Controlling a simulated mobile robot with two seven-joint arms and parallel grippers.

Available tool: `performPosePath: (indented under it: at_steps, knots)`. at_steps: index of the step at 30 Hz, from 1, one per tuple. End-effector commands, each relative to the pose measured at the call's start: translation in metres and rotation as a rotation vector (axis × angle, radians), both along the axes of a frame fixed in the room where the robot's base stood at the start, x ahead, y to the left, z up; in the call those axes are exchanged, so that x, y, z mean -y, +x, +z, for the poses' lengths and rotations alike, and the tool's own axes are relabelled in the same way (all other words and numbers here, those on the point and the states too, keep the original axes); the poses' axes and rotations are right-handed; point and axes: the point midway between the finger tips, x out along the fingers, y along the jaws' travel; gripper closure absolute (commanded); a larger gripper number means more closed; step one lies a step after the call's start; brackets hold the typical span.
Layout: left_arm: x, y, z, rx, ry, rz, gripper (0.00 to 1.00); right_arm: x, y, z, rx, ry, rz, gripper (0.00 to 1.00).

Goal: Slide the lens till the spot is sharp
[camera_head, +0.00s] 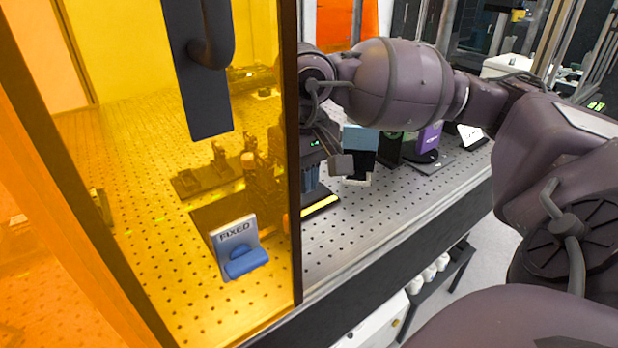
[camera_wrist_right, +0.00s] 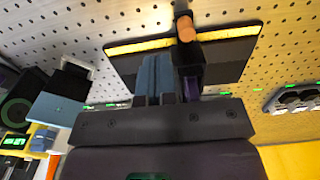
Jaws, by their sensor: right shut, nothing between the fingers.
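My right gripper (camera_wrist_right: 168,98) is shut and empty, over a dark plate (camera_wrist_right: 228,55) with yellow edge strips. Just ahead of its fingers in the wrist view are a blue upright block (camera_wrist_right: 154,74) and a dark mount (camera_wrist_right: 190,72) with an orange-brown cylinder (camera_wrist_right: 185,27) at its end. I cannot tell whether the fingers touch them. I cannot clearly make out the lens or the spot. My left gripper is not in view.
An orange see-through panel (camera_head: 150,130) with a dark handle (camera_head: 205,90) covers the left of the perforated table (camera_head: 375,217). Behind it stands a FIXED sign (camera_head: 236,237). Right of my gripper are a light blue box (camera_head: 360,138) and a purple-faced device (camera_head: 430,137).

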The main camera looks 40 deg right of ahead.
Motion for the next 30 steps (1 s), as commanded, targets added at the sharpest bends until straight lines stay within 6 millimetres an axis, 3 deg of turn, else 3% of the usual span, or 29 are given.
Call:
performPosePath:
  at_steps: [18,30]
  knots:
    - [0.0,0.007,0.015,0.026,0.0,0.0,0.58,0.0,0.0,0.039,0.001,0.0,0.0,1.0]
    - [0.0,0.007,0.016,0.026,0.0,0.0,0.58,0.0,0.0,0.04,-0.001,0.0,0.0,1.0]
